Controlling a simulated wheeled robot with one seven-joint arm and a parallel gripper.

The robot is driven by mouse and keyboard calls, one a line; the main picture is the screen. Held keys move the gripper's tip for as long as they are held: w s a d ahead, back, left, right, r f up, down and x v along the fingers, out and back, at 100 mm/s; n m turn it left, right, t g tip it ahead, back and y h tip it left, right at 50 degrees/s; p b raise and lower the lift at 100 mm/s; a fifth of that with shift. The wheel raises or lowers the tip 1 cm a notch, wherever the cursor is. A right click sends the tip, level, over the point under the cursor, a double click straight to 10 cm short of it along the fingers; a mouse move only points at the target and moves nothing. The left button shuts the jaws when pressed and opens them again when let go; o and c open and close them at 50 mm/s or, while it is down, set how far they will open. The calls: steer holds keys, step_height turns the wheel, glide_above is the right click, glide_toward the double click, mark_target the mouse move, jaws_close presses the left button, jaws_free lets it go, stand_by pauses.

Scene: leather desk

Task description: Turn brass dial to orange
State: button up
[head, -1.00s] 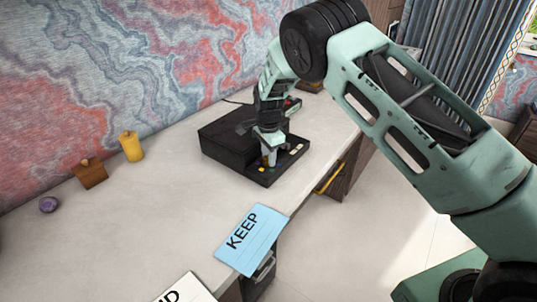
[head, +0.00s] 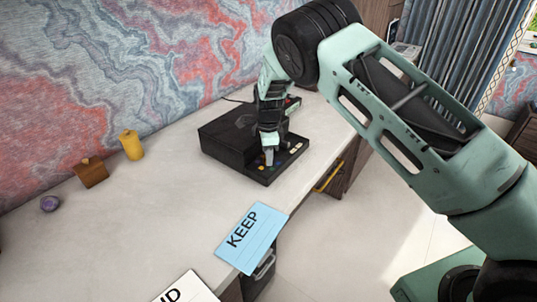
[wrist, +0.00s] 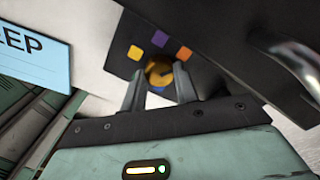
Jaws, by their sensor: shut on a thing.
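The brass dial (wrist: 158,72) is round and sits on the black panel (wrist: 122,65) in the wrist view. My gripper (wrist: 159,82) is shut on the dial, one finger on each side of it. Around the dial are a yellow-orange square (wrist: 135,53), a purple square (wrist: 160,38) and a red-orange square (wrist: 184,53). A dark mark shows on the dial's face, but I cannot surely tell which square it points to. In the head view my gripper (head: 268,160) points down onto the front of the black device (head: 222,143) and hides the dial.
A blue KEEP card (head: 236,250) lies at the desk's front edge, with a white card (head: 190,290) nearer. A brown block (head: 91,175), a yellow container (head: 132,146) and a purple ball (head: 50,204) stand at the left. The middle of the desk (head: 165,200) is clear.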

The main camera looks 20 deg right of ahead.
steer(key=shift+r, duration=0.1)
steer(key=o, duration=1)
step_height(320, 180, up, 17)
steer(key=shift+r+b, duration=0.15)
steer(key=shift+b, duration=0.8)
